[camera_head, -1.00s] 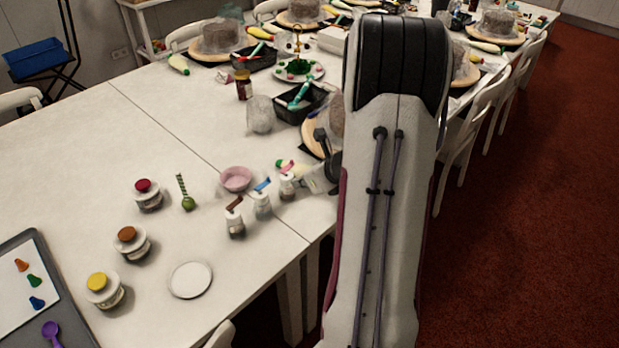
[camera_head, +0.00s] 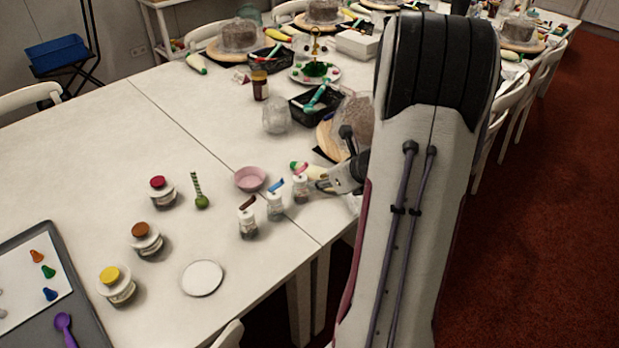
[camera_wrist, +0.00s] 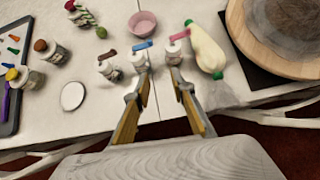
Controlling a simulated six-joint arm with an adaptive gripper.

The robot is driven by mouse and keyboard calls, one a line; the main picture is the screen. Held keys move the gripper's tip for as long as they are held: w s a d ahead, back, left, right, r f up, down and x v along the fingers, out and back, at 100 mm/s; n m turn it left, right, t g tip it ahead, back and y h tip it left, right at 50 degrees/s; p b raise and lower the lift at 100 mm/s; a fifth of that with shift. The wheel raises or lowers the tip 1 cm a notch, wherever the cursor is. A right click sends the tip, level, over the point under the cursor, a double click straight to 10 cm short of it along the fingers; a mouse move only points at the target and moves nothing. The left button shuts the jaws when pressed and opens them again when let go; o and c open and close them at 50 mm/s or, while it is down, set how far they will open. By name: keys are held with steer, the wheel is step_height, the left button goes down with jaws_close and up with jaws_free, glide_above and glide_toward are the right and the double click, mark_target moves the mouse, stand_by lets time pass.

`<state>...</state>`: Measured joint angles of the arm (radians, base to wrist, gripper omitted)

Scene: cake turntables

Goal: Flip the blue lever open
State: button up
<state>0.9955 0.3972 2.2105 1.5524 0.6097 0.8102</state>
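The blue lever (camera_head: 276,186) sits on top of a small white-capped bottle (camera_head: 275,208), the middle one of a row of three on the table. In the wrist view the blue lever (camera_wrist: 143,45) lies ahead of my gripper (camera_wrist: 159,76). The two fingers are spread apart with nothing between them. In the head view my gripper (camera_head: 324,184) is just right of the row, close to the bottle with the pink lever (camera_head: 299,170). The bottle with the brown lever (camera_head: 247,203) is at the row's left end. Contact with any bottle cannot be told.
A pink bowl (camera_head: 250,179) stands behind the row. A yellow piping bag (camera_wrist: 207,49) lies right of the bottles, by a round wooden turntable (camera_wrist: 240,30). A white disc (camera_head: 202,279) lies front left, with bare table around it.

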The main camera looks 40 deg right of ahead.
steer(key=w+a, duration=0.1)
steer(key=n+g+y, duration=0.2)
steer(key=n+g, duration=0.3)
steer(key=n, duration=0.1)
glide_toward(282, 179)
steer(key=shift+s+d, duration=0.1)
steer(key=shift+d, duration=0.15)
stand_by(0.6)
steer(key=shift+x, duration=3.9)
steer(key=shift+a, duration=0.15)
steer(key=shift+c, duration=0.5)
